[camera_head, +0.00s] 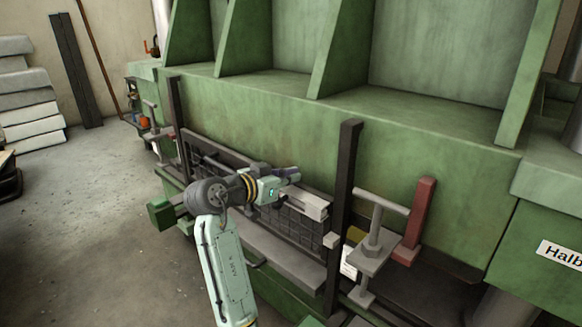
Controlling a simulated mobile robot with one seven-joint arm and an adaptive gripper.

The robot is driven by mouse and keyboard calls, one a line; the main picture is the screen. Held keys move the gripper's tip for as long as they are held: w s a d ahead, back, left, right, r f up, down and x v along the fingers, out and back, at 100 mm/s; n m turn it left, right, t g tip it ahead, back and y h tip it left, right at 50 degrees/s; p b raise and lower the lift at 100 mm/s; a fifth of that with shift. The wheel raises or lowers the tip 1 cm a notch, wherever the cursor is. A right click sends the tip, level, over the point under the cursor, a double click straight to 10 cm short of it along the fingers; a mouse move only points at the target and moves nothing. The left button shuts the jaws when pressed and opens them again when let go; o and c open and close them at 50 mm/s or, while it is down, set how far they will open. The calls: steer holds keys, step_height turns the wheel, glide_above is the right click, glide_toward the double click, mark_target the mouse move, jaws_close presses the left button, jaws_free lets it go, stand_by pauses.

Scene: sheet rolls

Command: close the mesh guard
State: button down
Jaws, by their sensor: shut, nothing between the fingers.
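The mesh guard (295,228) is a dark grid panel on the front of the green machine, between two dark upright posts. My arm hides part of its middle. A light grey block (308,202) sits at its upper right part. My gripper (293,175) is in front of the guard's upper middle, just above and left of the grey block. It is shut with nothing held. I cannot tell whether it touches the guard.
The right post (345,190) and left post (179,125) flank the guard. A grey T-shaped part (377,235) and a red lever (421,212) stand right of it. A grey ledge (270,252) runs below. Concrete floor (95,190) is open at left.

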mark_target(291, 208)
step_height(291, 208, down, 9)
steer(key=b, duration=0.4)
